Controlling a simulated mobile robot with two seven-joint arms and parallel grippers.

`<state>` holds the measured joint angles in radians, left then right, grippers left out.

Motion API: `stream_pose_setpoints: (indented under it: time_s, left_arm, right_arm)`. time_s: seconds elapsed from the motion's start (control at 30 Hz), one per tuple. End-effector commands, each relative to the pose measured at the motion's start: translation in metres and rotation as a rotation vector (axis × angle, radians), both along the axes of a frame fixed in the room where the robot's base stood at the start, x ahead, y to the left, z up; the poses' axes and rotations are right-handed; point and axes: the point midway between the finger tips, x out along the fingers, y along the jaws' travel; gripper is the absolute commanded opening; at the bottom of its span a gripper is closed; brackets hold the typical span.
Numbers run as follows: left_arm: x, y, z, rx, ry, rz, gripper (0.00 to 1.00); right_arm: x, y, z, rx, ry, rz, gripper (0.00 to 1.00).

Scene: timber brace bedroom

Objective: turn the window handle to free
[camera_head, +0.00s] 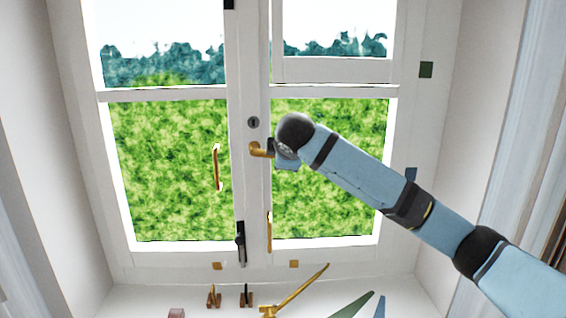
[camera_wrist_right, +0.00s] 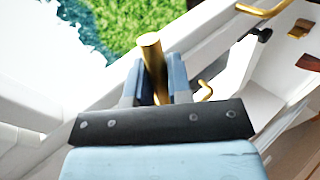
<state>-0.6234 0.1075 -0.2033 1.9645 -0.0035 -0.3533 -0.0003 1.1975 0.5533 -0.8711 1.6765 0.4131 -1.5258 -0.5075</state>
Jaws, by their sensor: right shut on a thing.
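The brass window handle (camera_head: 258,150) sits on the middle stile between the two lower panes. In the head view its visible part lies roughly level, with its end to the right hidden by my right gripper (camera_head: 284,161). In the right wrist view, the blue fingers of my right gripper (camera_wrist_right: 157,80) are shut on the brass handle (camera_wrist_right: 151,45), one finger on each side of its bar. The window (camera_head: 250,200) looks closed in its white frame. My left gripper is not in view.
A dark round fitting (camera_head: 253,122) is just above the handle. A brass stay (camera_head: 297,291) and a green wedge (camera_head: 352,305) lie by the sill.

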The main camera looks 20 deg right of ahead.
Motion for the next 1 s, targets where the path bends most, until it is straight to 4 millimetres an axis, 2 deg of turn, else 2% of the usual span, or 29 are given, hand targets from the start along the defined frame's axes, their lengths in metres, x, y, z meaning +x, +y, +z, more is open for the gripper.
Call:
stream_pose_setpoints:
  time_s: [0.3,0.83,0.87,0.9,0.97,1.0]
  left_arm:
    - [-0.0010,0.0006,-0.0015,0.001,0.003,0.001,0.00]
    - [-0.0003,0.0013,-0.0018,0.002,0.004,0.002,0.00]
    - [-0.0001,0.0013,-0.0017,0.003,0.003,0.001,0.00]
    - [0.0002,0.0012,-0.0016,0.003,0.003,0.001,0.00]
    - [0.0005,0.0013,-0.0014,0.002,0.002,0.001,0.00]
    - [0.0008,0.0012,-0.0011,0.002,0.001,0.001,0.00]
  right_arm:
    - [0.0001,-0.0002,0.0100,-0.112,0.029,0.000,0.00]
    - [0.0001,-0.0009,0.0114,-0.136,0.036,0.000,0.00]
    - [0.0001,-0.0009,0.0114,-0.136,0.036,-0.001,0.21]
    - [0.0001,-0.0009,0.0114,-0.136,0.036,-0.001,0.30]
    - [0.0001,-0.0009,0.0113,-0.136,0.037,0.000,0.43]
    - [0.0001,-0.0007,0.0112,-0.135,0.037,-0.001,0.43]
